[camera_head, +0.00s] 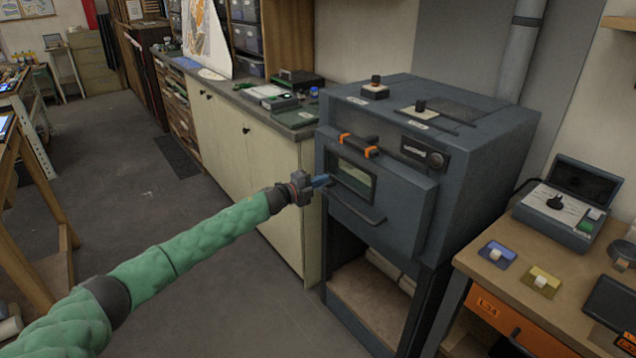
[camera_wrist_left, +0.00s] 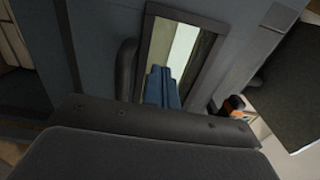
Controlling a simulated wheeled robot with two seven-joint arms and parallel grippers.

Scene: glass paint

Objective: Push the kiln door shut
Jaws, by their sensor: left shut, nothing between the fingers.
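The kiln (camera_head: 480,165) is a blue-grey box on a stand. Its front door (camera_head: 395,205) has a small framed window (camera_head: 352,180), a dark bar handle (camera_head: 355,212) below it and an orange-ended dark grip (camera_head: 358,146) above it. The door lies close to the kiln front; I cannot tell if a thin gap remains. My left gripper (camera_head: 324,181) is shut and empty, its blue fingertips at the window's left edge. In the left wrist view the fingertips (camera_wrist_left: 162,72) overlap the window (camera_wrist_left: 185,48), beside the handle (camera_wrist_left: 125,68). Contact is unclear. My right gripper is not in view.
A long cream cabinet (camera_head: 240,150) stands left of the kiln. At right, a wooden bench (camera_head: 560,285) holds a control box (camera_head: 560,210) and small blue and yellow pads. The open shelf (camera_head: 370,300) is under the kiln.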

